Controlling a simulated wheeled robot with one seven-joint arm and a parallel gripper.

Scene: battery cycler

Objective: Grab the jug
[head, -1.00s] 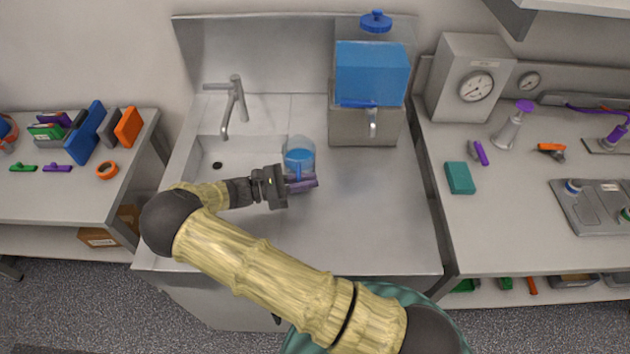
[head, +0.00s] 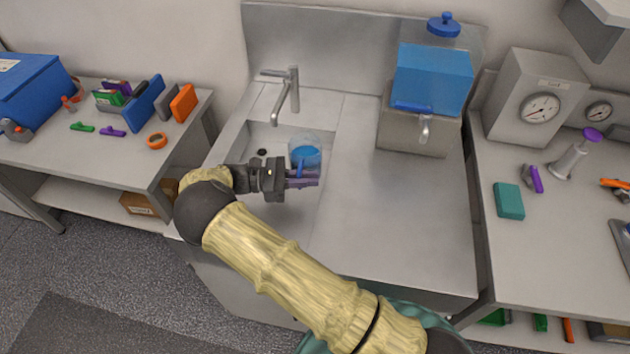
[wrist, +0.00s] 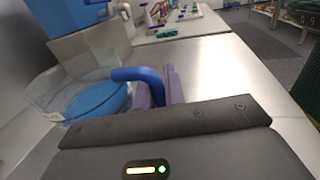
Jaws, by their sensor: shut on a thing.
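The jug (head: 305,150) is clear with blue liquid in it and a blue handle. In the head view it is over the right side of the sink basin, beyond my gripper (head: 302,179). In the wrist view the jug (wrist: 75,92) is at the left, and its blue handle (wrist: 138,74) runs between the purple fingers of my gripper (wrist: 160,90). The fingers are shut on the handle. The jug looks slightly tilted in the wrist view. I cannot tell whether its base touches anything.
A steel faucet (head: 292,90) stands behind the sink basin (head: 244,148). A dispenser with a blue tank (head: 432,78) stands at the back right of the counter. The steel counter (head: 400,215) right of the jug is clear. Benches with tools flank it.

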